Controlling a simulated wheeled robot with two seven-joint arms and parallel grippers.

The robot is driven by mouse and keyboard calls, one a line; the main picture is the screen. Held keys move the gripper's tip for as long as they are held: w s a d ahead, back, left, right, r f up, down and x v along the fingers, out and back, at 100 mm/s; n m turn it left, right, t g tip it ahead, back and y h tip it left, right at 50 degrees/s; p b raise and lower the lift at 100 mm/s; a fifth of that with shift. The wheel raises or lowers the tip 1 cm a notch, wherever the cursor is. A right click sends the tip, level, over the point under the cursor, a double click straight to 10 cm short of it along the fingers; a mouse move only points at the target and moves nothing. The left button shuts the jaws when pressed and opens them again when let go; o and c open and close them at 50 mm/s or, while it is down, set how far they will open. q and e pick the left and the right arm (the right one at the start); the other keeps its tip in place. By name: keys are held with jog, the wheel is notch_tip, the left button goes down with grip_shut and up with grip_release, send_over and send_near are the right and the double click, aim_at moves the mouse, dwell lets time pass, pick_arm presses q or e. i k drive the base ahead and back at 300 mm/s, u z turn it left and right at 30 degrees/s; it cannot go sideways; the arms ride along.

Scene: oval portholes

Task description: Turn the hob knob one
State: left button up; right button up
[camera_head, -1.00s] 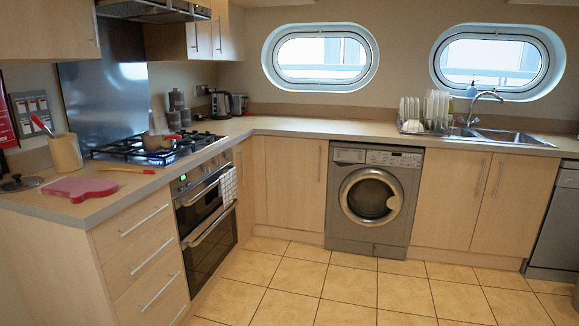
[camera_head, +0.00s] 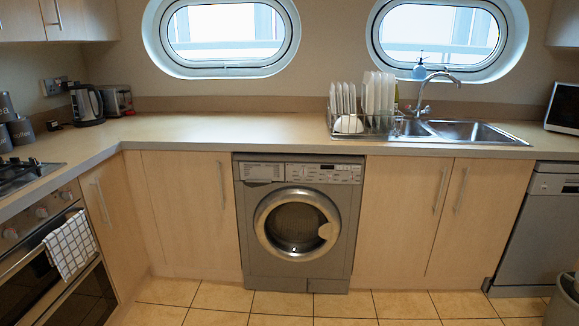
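The hob (camera_head: 22,174) is at the left edge, set in the counter, and only its right corner shows. Several round hob knobs (camera_head: 41,212) sit in a row on the front panel just below it, above the oven (camera_head: 55,270). I cannot tell which knob is knob one, and the rest of the panel is cut off by the picture's edge. Neither of my grippers is in view.
A checked towel (camera_head: 71,245) hangs on the oven handle. The washing machine (camera_head: 298,222) stands ahead under the counter (camera_head: 220,130), with a dish rack (camera_head: 362,115) and sink (camera_head: 468,131) above right. The tiled floor (camera_head: 210,300) in front is clear; a bin (camera_head: 563,300) stands at far right.

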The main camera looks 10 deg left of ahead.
aim_at(31, 160)
jog(key=u, duration=0.4)
jog(key=i, duration=2.5)
jog(key=u, duration=1)
